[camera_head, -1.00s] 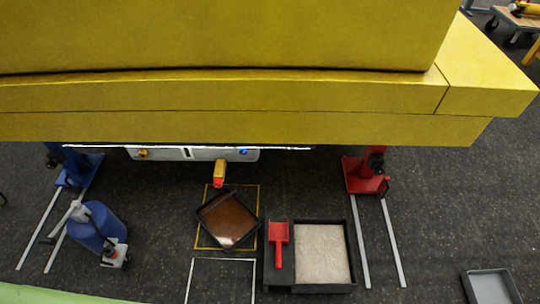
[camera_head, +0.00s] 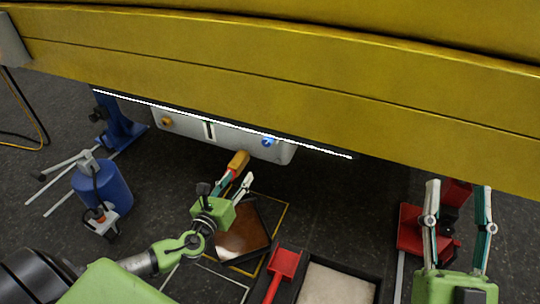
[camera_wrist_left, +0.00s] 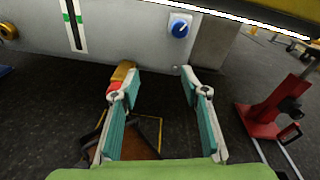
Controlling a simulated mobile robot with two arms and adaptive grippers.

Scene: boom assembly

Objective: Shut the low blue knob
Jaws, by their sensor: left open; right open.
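The blue knob (camera_head: 268,141) sits on the right part of a white panel (camera_head: 225,136) low under the yellow boom. In the left wrist view the blue knob (camera_wrist_left: 180,27) has a white mark and lies ahead of and above the fingers, apart from them. My left gripper (camera_head: 240,173) is open below the panel; its fingers also show in the left wrist view (camera_wrist_left: 158,82). The fingers appear empty, with a yellow and red part (camera_wrist_left: 121,75) behind the left finger. My right gripper (camera_head: 458,190) is open and empty at the right, below the boom.
The yellow boom (camera_head: 300,100) spans above. A dark tray with brown liquid (camera_head: 243,235) lies on the floor under the panel. A red scoop (camera_head: 284,262) lies beside a sand box (camera_head: 335,286). A red stand (camera_head: 412,232) is near my right gripper; a blue canister (camera_head: 104,190) stands left.

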